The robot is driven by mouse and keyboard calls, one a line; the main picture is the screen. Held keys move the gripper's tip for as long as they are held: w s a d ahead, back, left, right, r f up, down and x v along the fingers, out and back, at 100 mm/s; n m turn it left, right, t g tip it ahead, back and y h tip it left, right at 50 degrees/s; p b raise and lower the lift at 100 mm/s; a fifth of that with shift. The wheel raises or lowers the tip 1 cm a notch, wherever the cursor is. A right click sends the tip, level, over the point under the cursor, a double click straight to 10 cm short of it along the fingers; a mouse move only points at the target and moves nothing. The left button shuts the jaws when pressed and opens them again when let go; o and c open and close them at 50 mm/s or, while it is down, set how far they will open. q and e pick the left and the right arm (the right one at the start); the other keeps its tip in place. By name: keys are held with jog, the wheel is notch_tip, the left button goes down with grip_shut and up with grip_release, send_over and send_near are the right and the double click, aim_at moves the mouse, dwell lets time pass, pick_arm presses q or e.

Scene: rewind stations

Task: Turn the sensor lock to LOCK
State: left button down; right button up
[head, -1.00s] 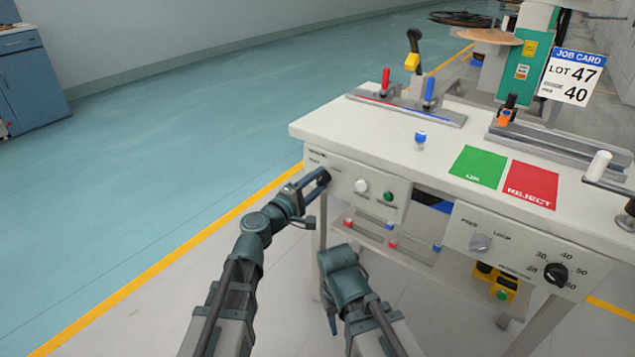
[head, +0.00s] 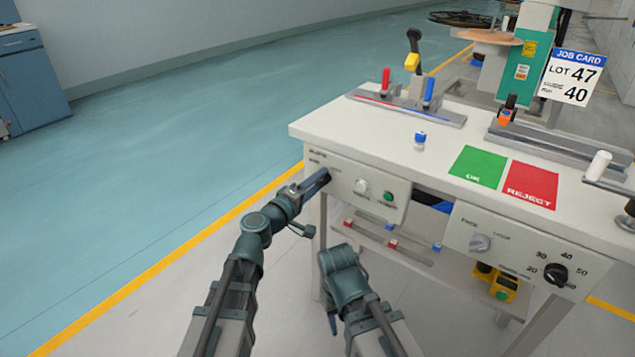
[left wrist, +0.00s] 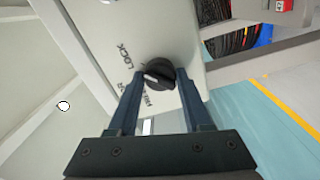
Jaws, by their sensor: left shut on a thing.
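The sensor lock is a black round knob (left wrist: 158,74) on a pale panel with printed words, LOCK among them, in the left wrist view. Its white mark points to the left side of that picture, below the word LOCK. My left gripper (left wrist: 157,80) is shut on the knob, one finger on each side. In the head view my left gripper (head: 318,182) is at the left end of the bench's front panel (head: 345,197) and hides the knob.
A white button (head: 361,186) and a green button (head: 388,197) sit right of the knob. A right-hand panel holds a grey knob (head: 479,243) and a black dial (head: 556,274). The bench top (head: 390,140) carries fixtures. Floor left of the bench is clear.

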pick_arm(q)
jog(key=shift+s, duration=0.1)
jog(key=shift+c, duration=1.7)
grip_release()
